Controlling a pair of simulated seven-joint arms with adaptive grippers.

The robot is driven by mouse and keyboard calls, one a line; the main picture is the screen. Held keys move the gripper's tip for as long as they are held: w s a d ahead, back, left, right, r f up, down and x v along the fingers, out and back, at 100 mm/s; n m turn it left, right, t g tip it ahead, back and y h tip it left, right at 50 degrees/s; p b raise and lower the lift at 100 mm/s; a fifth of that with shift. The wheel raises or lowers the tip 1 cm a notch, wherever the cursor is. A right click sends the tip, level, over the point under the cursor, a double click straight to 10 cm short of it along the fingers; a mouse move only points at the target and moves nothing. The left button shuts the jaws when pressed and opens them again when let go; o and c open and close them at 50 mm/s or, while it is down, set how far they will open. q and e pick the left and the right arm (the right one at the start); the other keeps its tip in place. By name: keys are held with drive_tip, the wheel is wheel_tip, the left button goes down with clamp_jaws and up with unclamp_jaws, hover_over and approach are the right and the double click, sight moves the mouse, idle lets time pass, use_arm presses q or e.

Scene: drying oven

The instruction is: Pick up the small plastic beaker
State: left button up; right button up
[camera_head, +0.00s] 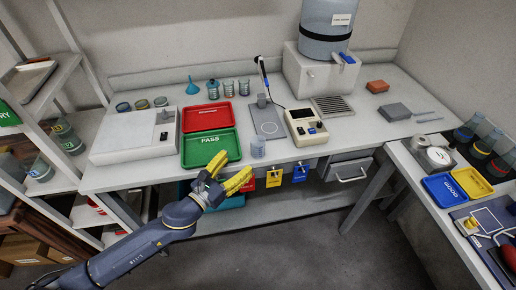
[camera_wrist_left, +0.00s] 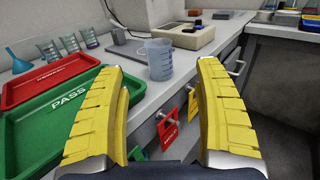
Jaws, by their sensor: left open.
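The small plastic beaker (camera_head: 258,147), clear and bluish with markings, stands upright at the front edge of the bench, right of the green PASS tray. It also shows in the left wrist view (camera_wrist_left: 159,60), framed between the fingertips and farther off. My left gripper (camera_head: 239,162) is open and empty, in front of the bench edge, to the left of and nearer than the beaker, not touching it. Its yellow ribbed fingers show wide apart in the left wrist view (camera_wrist_left: 160,72). My right gripper is not in view.
The green PASS tray (camera_head: 230,149) and a red tray (camera_head: 190,118) lie left of the beaker. A scale-like device (camera_head: 306,127) stands behind it to the right. Red and yellow tags (camera_head: 274,179) hang on the bench front below. Several glass beakers stand at the back.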

sight(258, 141)
use_arm(q)
drive_tip(key=x, duration=1.2)
drive_tip(key=shift+w+a, duration=0.1)
drive_tip(key=shift+w, duration=0.15)
drive_tip(key=shift+c, duration=0.5)
drive_tip(key=c, duration=1)
